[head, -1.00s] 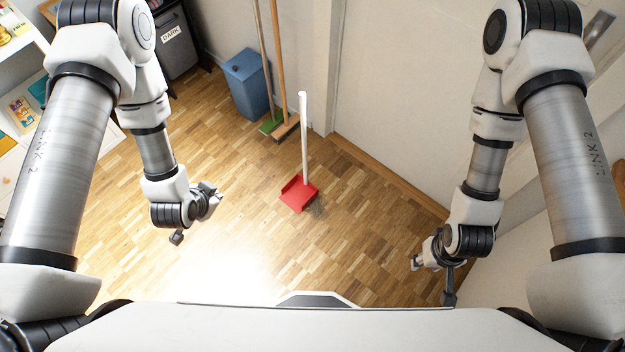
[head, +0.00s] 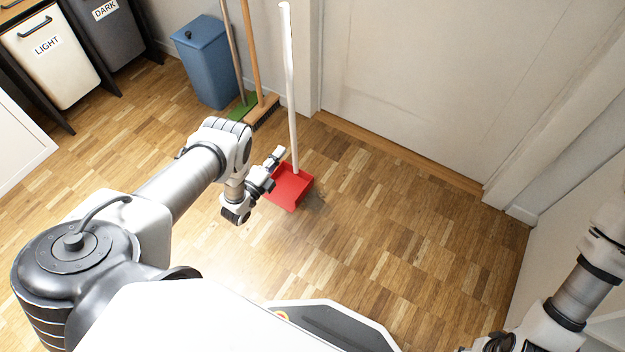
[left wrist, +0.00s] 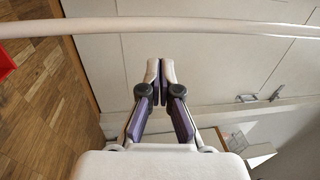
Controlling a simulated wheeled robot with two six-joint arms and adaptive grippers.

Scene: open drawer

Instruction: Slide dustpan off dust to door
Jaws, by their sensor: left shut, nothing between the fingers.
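The red dustpan (head: 291,187) sits on the wood floor with its long white handle (head: 290,90) standing nearly upright. A dark dust patch (head: 316,197) shows on the floor just right of the pan; I cannot tell how much lies under it. The pale door (head: 430,85) is behind and to the right. My left gripper (head: 278,158) is just left of the handle, above the pan's left side. In the left wrist view its fingers (left wrist: 160,78) are shut and empty, and the handle (left wrist: 200,25) crosses beyond the fingertips.
A green broom (head: 243,106) and a brown broom (head: 262,110) lean by the blue bin (head: 204,62) behind the pan. Light (head: 52,55) and dark (head: 105,30) waste bins stand at the back left. The floor between the pan and door is clear.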

